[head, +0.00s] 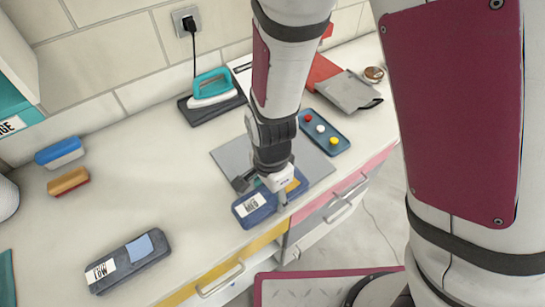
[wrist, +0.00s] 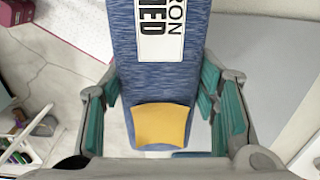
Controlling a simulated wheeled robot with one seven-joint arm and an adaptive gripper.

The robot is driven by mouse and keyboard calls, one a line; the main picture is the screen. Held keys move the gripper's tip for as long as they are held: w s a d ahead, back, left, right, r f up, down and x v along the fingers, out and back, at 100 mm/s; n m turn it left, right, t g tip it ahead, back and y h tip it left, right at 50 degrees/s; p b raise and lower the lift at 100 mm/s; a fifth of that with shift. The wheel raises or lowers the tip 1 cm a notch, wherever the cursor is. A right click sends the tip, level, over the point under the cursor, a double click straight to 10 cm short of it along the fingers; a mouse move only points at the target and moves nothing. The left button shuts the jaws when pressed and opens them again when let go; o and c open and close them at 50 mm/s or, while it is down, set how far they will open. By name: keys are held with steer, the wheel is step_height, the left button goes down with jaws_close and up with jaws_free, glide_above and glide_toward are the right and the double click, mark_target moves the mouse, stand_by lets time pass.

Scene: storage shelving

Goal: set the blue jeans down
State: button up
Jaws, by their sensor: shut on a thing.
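The blue jeans (head: 259,212) are a folded blue denim bundle with a white MED label and a yellow patch. They also show in the wrist view (wrist: 163,75), with the label at the top and the patch nearer me. My gripper (head: 265,188) is shut on them, its green pads on either side of the bundle (wrist: 165,95). In the head view they overlap the front left part of a grey mat (head: 232,157) and the counter's front edge. I cannot tell whether their underside touches anything. My wrist hides part of them.
Another folded denim bundle (head: 128,262) with a LOW label lies at the front left. A teal iron (head: 212,86) stands on a dark pad behind. A blue tray (head: 324,132) with coloured knobs lies right of the mat. Brushes (head: 68,182) lie left. The middle left counter is clear.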

steer(key=w, duration=0.5)
steer(key=w+f, duration=0.1)
steer(key=w, duration=0.9)
steer(key=shift+w+d+f, duration=0.15)
steer(key=shift+w+f, duration=0.1)
steer(key=shift+w, duration=0.05)
steer(key=shift+f, duration=1.75)
steer(key=shift+f, duration=0.1)
steer(key=o, duration=1.5)
